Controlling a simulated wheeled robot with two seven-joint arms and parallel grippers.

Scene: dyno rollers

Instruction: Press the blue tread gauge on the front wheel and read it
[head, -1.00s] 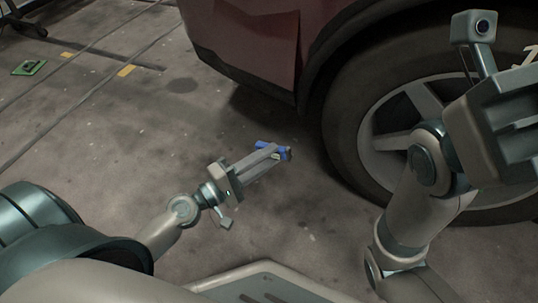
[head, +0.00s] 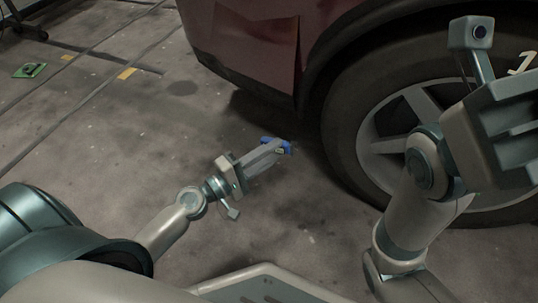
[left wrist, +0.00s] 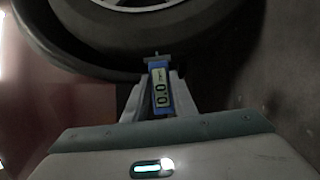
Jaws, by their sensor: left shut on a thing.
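The blue tread gauge (head: 283,146) is held between the fingers of my left gripper (head: 272,152), which is shut on it. In the left wrist view the gauge (left wrist: 159,88) has a pale display that reads 0.0, and its tip points at the tyre. The front wheel (head: 350,140) has a black tyre and a grey spoked rim, and the tyre also shows in the left wrist view (left wrist: 130,32). In the head view the gauge is to the left of the tyre with a gap between them. My right gripper (head: 505,130) is in front of the wheel at the right; its fingertips are not clearly shown.
The dark red car body (head: 250,45) overhangs above and behind the gauge. A green thing (head: 29,70) lies on the floor at the far left. The concrete floor (head: 120,130) is open between it and my left arm.

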